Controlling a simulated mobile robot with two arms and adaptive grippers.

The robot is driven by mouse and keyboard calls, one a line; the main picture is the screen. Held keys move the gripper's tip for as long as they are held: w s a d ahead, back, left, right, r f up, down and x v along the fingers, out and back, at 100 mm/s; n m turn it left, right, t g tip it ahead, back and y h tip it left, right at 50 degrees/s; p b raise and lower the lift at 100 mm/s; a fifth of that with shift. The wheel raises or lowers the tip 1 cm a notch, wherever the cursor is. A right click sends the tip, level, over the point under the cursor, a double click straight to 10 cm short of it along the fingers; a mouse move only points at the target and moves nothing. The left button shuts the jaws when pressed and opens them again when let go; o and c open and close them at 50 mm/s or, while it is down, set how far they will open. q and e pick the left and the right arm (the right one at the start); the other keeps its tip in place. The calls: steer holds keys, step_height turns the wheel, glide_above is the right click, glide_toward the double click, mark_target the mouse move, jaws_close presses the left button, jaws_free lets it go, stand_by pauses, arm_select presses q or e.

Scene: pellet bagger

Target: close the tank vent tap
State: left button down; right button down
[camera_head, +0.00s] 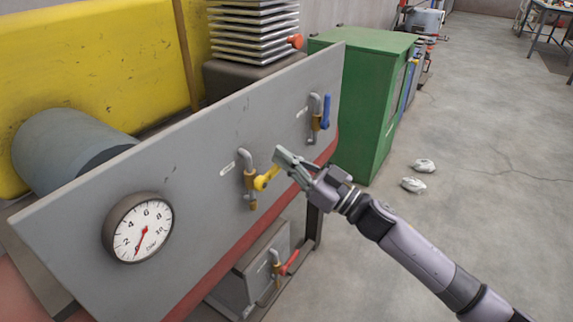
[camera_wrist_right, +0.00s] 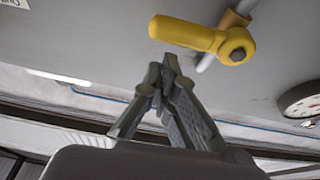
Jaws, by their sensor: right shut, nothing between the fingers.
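A tap with a yellow lever (camera_head: 266,178) is on a bent grey pipe with a brass body (camera_head: 250,180), on the grey panel. The lever points sideways, across the pipe. It shows large in the right wrist view (camera_wrist_right: 190,35). My right gripper (camera_head: 283,158) is shut and empty beside the lever's free end. Its fingertips (camera_wrist_right: 163,75) are close to the lever in the right wrist view; whether they touch I cannot tell. A blue-lever tap (camera_head: 325,112) is farther right, its lever along the pipe. The tap labels are too small to read. My left gripper is out of view.
A round gauge (camera_head: 138,228) is on the panel's left part. A red-lever tap (camera_head: 289,262) is below the panel. A green cabinet (camera_head: 365,100) stands behind the panel's right end. White lumps (camera_head: 413,184) lie on the floor; the floor at right is largely clear.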

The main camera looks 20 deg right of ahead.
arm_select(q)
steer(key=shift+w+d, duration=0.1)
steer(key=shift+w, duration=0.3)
arm_select(e)
steer(key=shift+f, duration=0.45)
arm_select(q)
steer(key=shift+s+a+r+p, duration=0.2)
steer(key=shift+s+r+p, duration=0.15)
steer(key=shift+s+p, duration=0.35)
arm_select(e)
steer(key=shift+d+f+m+h, duration=0.1)
steer(key=shift+f+m+h, duration=0.2)
steer(key=shift+f+m, duration=0.45)
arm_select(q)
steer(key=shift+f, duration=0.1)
